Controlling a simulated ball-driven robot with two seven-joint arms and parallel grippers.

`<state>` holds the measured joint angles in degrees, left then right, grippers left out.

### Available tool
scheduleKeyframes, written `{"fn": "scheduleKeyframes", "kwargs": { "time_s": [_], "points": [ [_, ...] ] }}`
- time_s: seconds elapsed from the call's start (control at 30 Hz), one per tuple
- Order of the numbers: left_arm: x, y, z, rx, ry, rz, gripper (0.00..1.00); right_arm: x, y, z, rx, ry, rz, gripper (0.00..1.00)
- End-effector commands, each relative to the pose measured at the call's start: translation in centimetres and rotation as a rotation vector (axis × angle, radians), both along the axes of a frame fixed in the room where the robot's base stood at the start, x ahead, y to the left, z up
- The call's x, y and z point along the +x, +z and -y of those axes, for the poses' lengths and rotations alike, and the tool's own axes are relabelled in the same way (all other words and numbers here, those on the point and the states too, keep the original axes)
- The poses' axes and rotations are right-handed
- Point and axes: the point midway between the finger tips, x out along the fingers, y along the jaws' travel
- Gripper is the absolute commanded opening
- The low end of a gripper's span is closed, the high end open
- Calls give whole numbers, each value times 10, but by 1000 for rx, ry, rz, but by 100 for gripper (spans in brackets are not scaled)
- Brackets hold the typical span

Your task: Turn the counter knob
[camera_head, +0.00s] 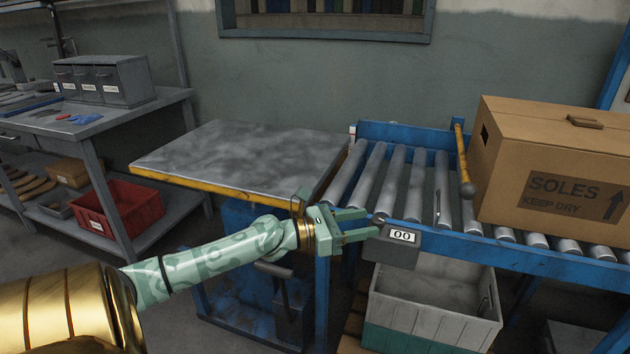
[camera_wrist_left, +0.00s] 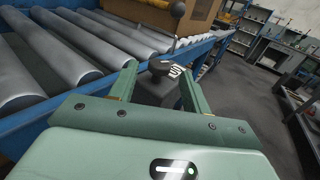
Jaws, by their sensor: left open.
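The counter (camera_head: 393,251) is a dark grey box on the front rail of the roller conveyor, and its white display reads 00. Its dark round knob (camera_wrist_left: 160,67) shows in the left wrist view, on the counter box (camera_wrist_left: 156,92). In the head view the knob is mostly hidden by my gripper. My left gripper (camera_head: 371,223) is green and open, pointing right at the counter's left end. In the left wrist view its two fingers stand on either side of the knob. I cannot tell whether they touch it. My right gripper is not in view.
The roller conveyor (camera_head: 415,190) has a blue frame and carries a cardboard SOLES box (camera_head: 550,165) at right. A pale crate (camera_head: 430,300) is below the counter. A metal-topped table (camera_head: 235,155) is at left.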

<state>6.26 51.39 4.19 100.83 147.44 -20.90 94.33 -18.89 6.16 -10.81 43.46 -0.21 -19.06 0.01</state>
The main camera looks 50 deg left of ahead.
Motion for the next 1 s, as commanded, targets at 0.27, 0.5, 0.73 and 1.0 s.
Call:
{"fn": "scheduleKeyframes", "kwargs": {
  "time_s": [0.27,0.5,0.73,1.0],
  "points": [
    [-71,6,-31,-2,4,1,48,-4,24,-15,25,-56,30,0],
    [-103,2,-46,0,1,0,48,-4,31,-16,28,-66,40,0],
    [-108,0,-48,1,0,-1,48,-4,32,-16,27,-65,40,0],
    [-107,0,-48,1,0,-1,48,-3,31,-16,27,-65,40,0]
  ]
}}
